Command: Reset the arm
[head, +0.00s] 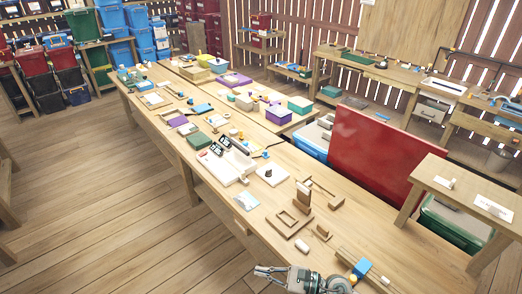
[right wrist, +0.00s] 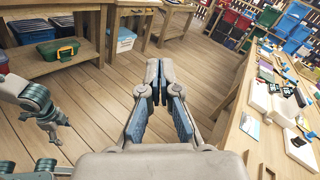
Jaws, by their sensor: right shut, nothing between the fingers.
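My right gripper (head: 266,270) is at the bottom edge of the head view, beside the near end of the long wooden table (head: 222,222). In the right wrist view my right gripper (right wrist: 156,95) has its two fingers together, with nothing between them. Behind the fingers in that view is bare plank floor. No left arm shows in the head view.
A red panel (head: 375,150) stands to the right. Plank floor at the left is clear.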

